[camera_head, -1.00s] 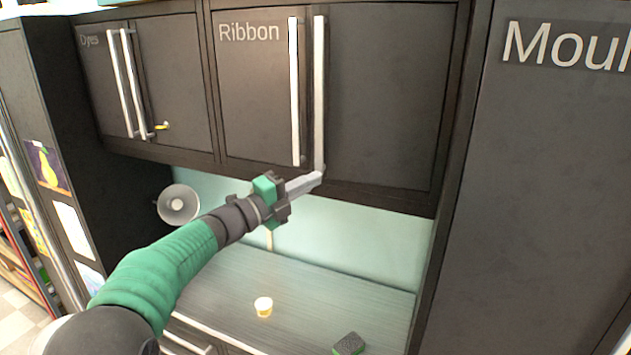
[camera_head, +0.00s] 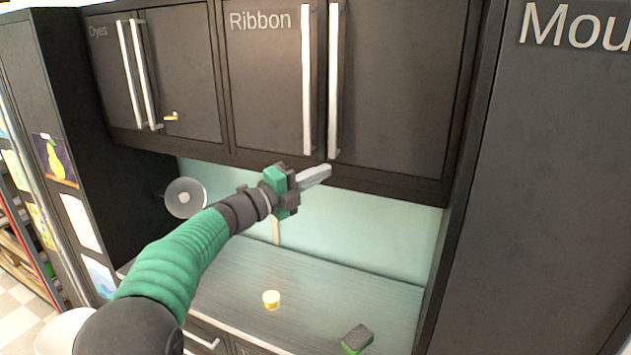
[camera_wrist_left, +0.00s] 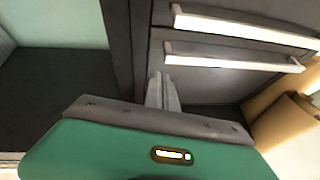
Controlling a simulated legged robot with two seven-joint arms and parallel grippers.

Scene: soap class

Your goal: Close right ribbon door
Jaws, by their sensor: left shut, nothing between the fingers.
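The right ribbon door (camera_head: 398,90) is a dark panel with a long vertical white handle (camera_head: 334,85) along its left edge. It looks flush with the left ribbon door (camera_head: 262,90), which has its own white handle (camera_head: 307,85) beside it. My left gripper (camera_head: 328,171) is shut and empty, just below the lower end of the right door's handle, and looks apart from it. In the left wrist view its fingers (camera_wrist_left: 161,90) point toward the dark doors, and two white handles (camera_wrist_left: 235,57) show beyond them. My right gripper is not in view.
The Dyes cabinet (camera_head: 190,75) with a small key is at the left. A round lamp (camera_head: 185,198) hangs at the left. A tall dark cabinet (camera_head: 540,200) stands at the right.

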